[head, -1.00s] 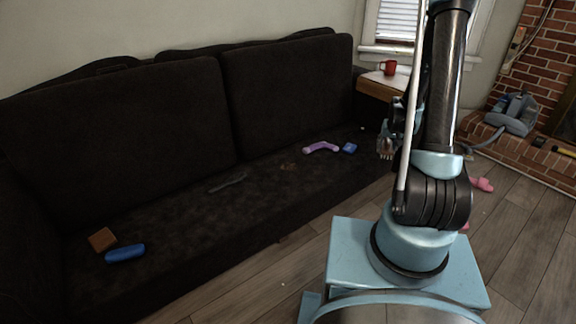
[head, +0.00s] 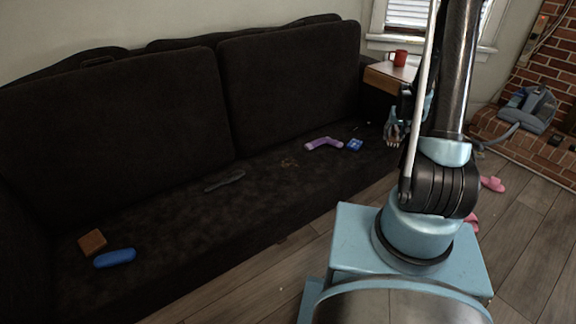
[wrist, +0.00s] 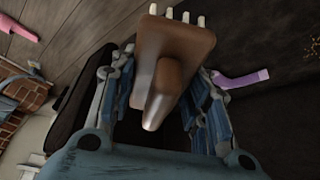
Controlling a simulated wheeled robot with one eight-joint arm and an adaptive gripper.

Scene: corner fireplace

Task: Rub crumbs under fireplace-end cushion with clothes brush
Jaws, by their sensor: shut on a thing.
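My gripper (wrist: 160,105) is shut on the clothes brush (wrist: 178,42), a brown body with pale bristle tufts at its far edge. In the head view my gripper (head: 393,128) is in front of the sofa's right end, partly hidden by my arm. The fireplace-end cushion (head: 290,85) is the dark right back cushion, leaning upright. Tan crumbs (head: 289,162) lie on the seat in front of it. They also show at the right edge of the wrist view (wrist: 314,48), apart from the brush.
A purple bent object (head: 323,143) and small blue object (head: 354,145) lie right of the crumbs. A dark elongated object (head: 225,180) lies left, with a brown block (head: 92,242) and blue case (head: 115,258) farther left. A side table holds a red mug (head: 398,57).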

